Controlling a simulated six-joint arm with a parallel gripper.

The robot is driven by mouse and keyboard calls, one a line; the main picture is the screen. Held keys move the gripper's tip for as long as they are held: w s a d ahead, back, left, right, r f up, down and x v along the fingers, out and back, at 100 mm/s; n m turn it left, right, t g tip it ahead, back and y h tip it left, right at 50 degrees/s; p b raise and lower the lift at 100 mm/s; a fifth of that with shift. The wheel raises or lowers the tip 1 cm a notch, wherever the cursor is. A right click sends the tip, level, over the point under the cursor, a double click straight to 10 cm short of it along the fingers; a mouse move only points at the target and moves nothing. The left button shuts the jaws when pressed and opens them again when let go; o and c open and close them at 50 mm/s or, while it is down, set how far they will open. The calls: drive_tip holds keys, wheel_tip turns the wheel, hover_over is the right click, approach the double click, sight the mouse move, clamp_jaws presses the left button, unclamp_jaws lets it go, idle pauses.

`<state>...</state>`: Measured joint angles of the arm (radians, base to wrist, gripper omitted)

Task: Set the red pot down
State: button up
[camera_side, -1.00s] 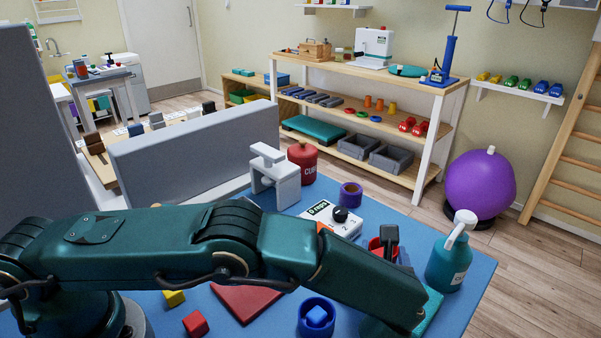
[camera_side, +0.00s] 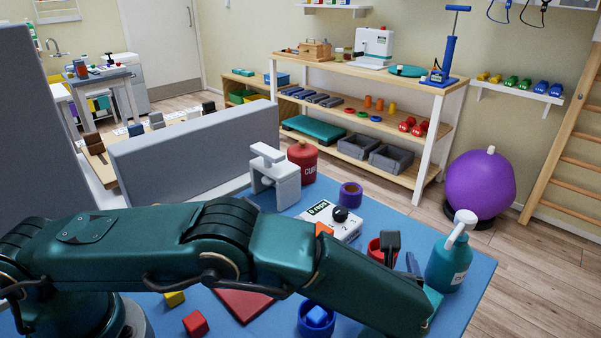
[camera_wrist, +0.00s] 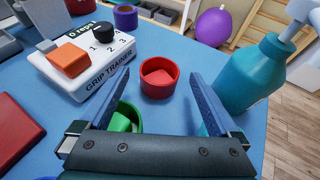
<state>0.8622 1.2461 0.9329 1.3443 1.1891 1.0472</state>
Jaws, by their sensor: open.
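The red pot (camera_wrist: 160,80) stands upright on the blue tabletop in the wrist view, with a red piece (camera_wrist: 158,78) inside it. In the side view the red pot (camera_side: 375,251) is partly hidden by my gripper. My gripper (camera_wrist: 161,75) is open, its two blue fingers wide apart. The pot shows in the gap ahead of the fingertips, and neither finger appears to touch it. In the side view my gripper (camera_side: 402,252) is just right of the pot, mostly hidden behind my arm.
The white grip trainer (camera_wrist: 85,68) is left of the pot; the teal pump bottle (camera_wrist: 255,75) is close to the right finger. A green pot (camera_wrist: 125,117) sits below, near the left finger. A blue pot (camera_side: 316,322) and red block (camera_side: 195,323) are nearer the front.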

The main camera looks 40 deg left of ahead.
drive_tip(key=v, duration=0.9)
drive_tip(key=shift+s, duration=0.1)
drive_tip(key=shift+s+r, duration=0.15)
drive_tip(key=shift+r, duration=0.05)
drive_tip(key=s+a+r+n+g, duration=0.2)
drive_tip(key=a+r+n+g, duration=0.15)
drive_tip(key=a+n, duration=0.3)
drive_tip(key=s+a+r+n+g, duration=0.2)
drive_tip(key=a+r+n+g, duration=0.15)
drive_tip(key=a+n, duration=0.35)
drive_tip(key=s+a+r+n+h, duration=0.1)
drive_tip(key=s+a+n+h, duration=0.1)
drive_tip(key=s+n, duration=0.4)
drive_tip(key=s+a+r+n+h, duration=0.2)
drive_tip(key=s+a+n+h, duration=0.1)
drive_tip(key=s+n, duration=0.4)
drive_tip(key=n+h, duration=0.1)
drive_tip(key=n, duration=0.2)
drive_tip(key=shift+a+n+t, duration=0.35)
drive_tip(key=shift+t, duration=0.05)
